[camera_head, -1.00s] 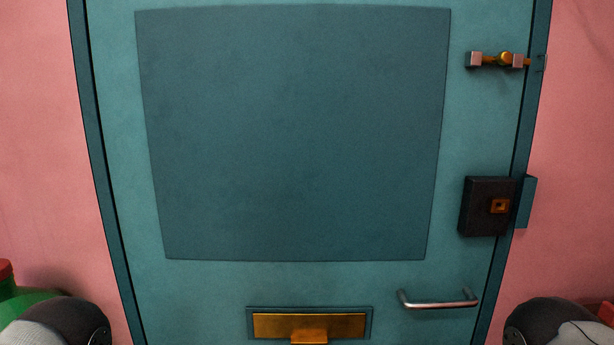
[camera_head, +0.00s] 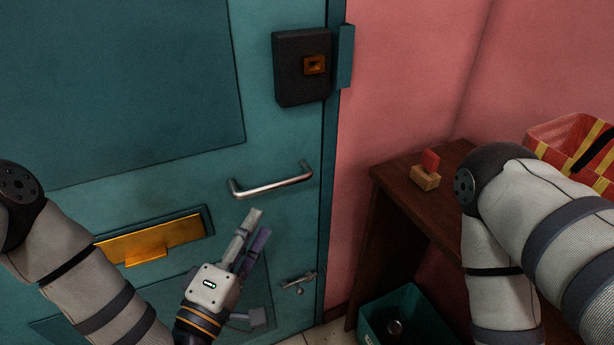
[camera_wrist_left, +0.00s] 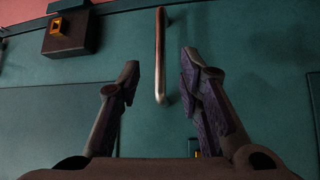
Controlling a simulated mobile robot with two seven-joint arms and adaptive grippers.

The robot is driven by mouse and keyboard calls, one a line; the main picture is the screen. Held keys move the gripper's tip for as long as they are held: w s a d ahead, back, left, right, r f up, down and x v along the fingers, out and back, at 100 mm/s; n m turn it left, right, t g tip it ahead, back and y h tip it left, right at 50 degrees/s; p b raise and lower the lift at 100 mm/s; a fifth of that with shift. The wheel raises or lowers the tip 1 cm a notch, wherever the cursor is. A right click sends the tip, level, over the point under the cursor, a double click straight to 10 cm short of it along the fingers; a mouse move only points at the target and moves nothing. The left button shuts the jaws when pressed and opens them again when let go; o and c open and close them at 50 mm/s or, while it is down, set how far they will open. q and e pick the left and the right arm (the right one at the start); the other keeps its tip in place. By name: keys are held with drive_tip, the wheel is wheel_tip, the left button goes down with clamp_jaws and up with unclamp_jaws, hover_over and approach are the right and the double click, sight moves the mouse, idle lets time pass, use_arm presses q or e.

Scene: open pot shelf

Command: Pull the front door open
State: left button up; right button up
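The teal front door (camera_head: 150,110) fills the left of the head view and looks shut in its frame. Its silver bar handle (camera_head: 272,186) sits below the black lock box (camera_head: 302,68). My left gripper (camera_head: 256,225) is just below the handle in the head view, fingers pointing up toward it. In the left wrist view the handle (camera_wrist_left: 160,55) stands upright in the picture, between the lines of the two open fingers (camera_wrist_left: 160,78). No finger is seen to close on it. My right arm shows at the right, but its gripper is out of view.
A brass mail slot (camera_head: 150,240) and a small lever lock (camera_head: 298,282) are on the door. At right, a brown wooden table (camera_head: 415,205) bears a red-and-wood stamp-like object (camera_head: 427,170) and a red-yellow container (camera_head: 565,135). A teal bin (camera_head: 400,310) stands below.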

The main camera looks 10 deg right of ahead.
sight(277, 182)
use_arm(q)
drive_tip(key=x, duration=1)
drive_tip(key=shift+w+d+r, duration=0.1)
drive_tip(key=shift+w, duration=0.2)
drive_tip(key=shift+c, duration=0.5)
clamp_jaws()
